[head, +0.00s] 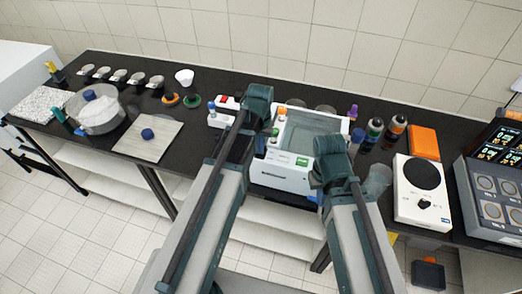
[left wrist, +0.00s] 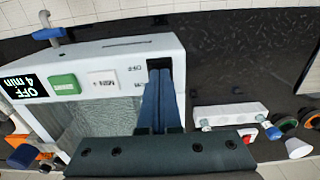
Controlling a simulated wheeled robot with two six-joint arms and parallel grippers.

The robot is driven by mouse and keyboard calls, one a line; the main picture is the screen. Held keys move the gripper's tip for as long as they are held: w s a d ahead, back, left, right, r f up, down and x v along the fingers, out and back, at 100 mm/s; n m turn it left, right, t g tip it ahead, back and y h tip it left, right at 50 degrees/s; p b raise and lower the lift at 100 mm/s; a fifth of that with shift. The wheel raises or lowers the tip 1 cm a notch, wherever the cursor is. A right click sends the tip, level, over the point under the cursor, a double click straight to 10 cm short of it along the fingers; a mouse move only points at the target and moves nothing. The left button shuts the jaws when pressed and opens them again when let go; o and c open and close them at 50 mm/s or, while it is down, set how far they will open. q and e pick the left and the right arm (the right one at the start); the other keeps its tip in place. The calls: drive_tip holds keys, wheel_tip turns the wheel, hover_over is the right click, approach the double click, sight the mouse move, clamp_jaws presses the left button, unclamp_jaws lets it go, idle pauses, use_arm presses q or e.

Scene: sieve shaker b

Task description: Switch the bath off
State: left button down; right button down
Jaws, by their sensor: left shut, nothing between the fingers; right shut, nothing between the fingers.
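The white water bath (head: 270,177), with a clear tank, stands mid-table in the head view. Its front panel (left wrist: 120,58) fills the upper left of the left wrist view. There the display (left wrist: 22,88) reads OFF and 4 min. A green button (left wrist: 64,84) and a white button (left wrist: 103,83) sit beside it. My left gripper (left wrist: 162,75) is shut and empty, its tips at a dark recess by the OFF lettering. The tips cover any switch there; I cannot tell whether they touch it. My right gripper (head: 330,172) is at the bath's right side, its fingertips hidden.
A pale board (head: 148,139) and a round clear vessel (head: 98,116) lie farther left.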

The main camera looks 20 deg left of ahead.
use_arm(q)
wheel_tip(320, 180, up, 7)
drive_tip(key=p, duration=0.6)
drive_tip(key=shift+f, duration=0.15)
drive_tip(key=s+d+f+m+b, duration=0.1)
drive_tip(key=s+d+f+b, duration=0.4)
drive_tip(key=s+f+b, duration=0.2)
drive_tip(key=s+d+f+m+y+b, duration=0.1)
drive_tip(key=s+d+f+b, duration=0.4)
drive_tip(key=f+b, duration=0.5)
drive_tip(key=shift+s+d+f+m, duration=0.3)
drive_tip(key=shift+s+m, duration=0.4)
drive_tip(key=shift+s, duration=0.45)
